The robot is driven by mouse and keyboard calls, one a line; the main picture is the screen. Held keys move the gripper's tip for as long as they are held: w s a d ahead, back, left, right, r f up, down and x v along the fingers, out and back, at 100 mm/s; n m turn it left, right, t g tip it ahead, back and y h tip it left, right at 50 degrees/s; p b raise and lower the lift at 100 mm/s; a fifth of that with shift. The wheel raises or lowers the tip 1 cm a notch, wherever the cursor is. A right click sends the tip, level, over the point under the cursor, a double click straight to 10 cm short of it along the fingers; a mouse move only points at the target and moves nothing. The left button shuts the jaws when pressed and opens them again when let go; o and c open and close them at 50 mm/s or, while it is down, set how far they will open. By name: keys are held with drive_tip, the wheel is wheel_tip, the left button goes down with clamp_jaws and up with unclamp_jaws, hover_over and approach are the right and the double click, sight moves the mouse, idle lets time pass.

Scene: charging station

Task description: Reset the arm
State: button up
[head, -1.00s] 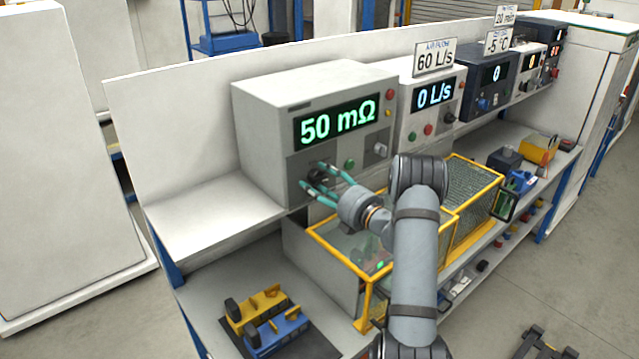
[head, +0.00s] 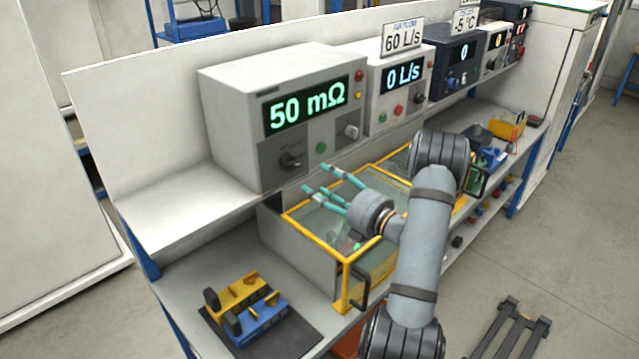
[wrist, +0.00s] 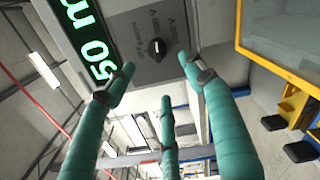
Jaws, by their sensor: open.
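My gripper (head: 318,186) has teal fingers spread apart, and it is open and empty. In the head view it hangs in front of and below the white device that reads "50 mΩ" (head: 245,110), above the yellow-framed glass box (head: 318,238). The device's black knob (head: 291,160) is clear of the fingers. In the wrist view the fingers (wrist: 155,85) reach toward the device's panel, and the knob (wrist: 156,46) shows between two fingertips, apart from them.
A white device reading "0 L/s" (head: 402,85) stands to the right on the same shelf. Yellow and blue blocks (head: 245,305) lie on a dark mat at the lower left. The bare shelf (head: 165,210) at left is clear.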

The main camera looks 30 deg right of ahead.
sight(293, 166)
drive_tip(key=x, duration=1.2)
drive_tip(key=shift+d+r, duration=0.1)
drive_tip(key=shift+d, duration=0.05)
drive_tip(key=shift+w, duration=0.1)
